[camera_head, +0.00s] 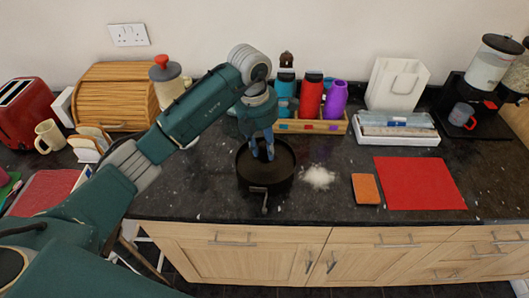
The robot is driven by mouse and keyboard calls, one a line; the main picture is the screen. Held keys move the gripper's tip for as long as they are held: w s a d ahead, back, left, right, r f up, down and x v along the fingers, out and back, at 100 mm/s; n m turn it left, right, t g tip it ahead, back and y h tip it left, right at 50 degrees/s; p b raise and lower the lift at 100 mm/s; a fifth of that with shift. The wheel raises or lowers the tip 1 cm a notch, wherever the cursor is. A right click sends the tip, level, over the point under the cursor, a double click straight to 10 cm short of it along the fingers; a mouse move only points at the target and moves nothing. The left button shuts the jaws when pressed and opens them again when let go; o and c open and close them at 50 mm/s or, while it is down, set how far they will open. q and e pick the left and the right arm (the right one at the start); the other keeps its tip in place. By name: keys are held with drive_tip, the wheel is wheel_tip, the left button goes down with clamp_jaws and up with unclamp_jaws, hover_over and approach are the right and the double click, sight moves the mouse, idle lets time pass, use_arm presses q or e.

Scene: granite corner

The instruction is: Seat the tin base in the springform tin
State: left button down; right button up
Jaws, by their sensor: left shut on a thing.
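The dark springform tin (266,189) stands on the granite worktop with its latch (259,201) facing the front edge. My left gripper (262,152) comes down from above, with its fingers pointing into the tin's opening. It is shut on the tin base, a dark disc that is hard to tell from the tin's dark inside. I cannot tell whether the base lies flat or touches the tin's bottom. My right gripper is not in view.
White powder (318,177) lies right of the tin. Beyond it are an orange pad (366,189) and a red mat (418,184). A wooden rack with bottles (310,126) stands behind. The worktop's front edge is close to the latch. Bare granite lies left of the tin.

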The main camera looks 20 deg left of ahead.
sight(265, 156)
use_arm(q)
wheel_tip(265, 156, down, 4)
drive_tip(key=shift+d+r+p, duration=0.1)
drive_tip(key=shift+r+p, duration=0.15)
drive_tip(key=shift+p, duration=0.35)
drive_tip(key=shift+f, duration=0.3)
drive_tip(key=c, duration=1.3)
unclamp_jaws()
drive_tip(key=shift+c, duration=0.2)
